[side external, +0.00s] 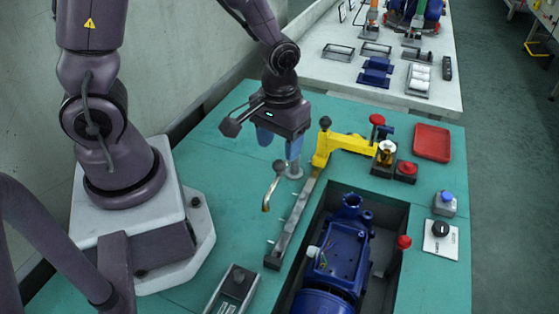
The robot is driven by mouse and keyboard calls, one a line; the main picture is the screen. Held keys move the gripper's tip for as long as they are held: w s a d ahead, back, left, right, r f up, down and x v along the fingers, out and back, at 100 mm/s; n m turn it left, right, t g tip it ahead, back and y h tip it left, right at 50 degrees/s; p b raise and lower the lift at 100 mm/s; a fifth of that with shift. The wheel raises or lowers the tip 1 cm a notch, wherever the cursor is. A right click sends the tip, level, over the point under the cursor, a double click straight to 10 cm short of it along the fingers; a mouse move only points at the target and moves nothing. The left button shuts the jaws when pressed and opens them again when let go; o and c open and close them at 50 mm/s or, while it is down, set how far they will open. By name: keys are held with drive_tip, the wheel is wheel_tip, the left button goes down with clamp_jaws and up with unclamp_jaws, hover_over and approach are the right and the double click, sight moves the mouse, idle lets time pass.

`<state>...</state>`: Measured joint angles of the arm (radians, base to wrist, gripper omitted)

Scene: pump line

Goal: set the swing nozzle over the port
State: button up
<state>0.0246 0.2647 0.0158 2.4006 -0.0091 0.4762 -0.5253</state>
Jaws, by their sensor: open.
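The swing nozzle (272,187) appears as a thin grey, bent spout with a brass-coloured tip, standing left of the long grey rail. The likely port (351,201) is a round blue flanged opening on top of the blue pump, right of the nozzle. The nozzle's tip is well to the left of this port. My gripper (279,146) is open, pointing down with two blue fingertips, just above the nozzle's upper end. I cannot tell whether a finger touches it. The right finger partly covers a grey round post.
The blue pump (340,257) sits in a dark recess. A yellow clamp arm (335,145) stands behind it. Red knobs, a red tray (432,142) and a control box (441,239) are at the right. The green bench left of the nozzle is clear.

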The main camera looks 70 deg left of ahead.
sight(280, 161)
drive_tip(key=shift+f, duration=2.6)
drive_tip(key=shift+c, duration=0.2)
clamp_jaws()
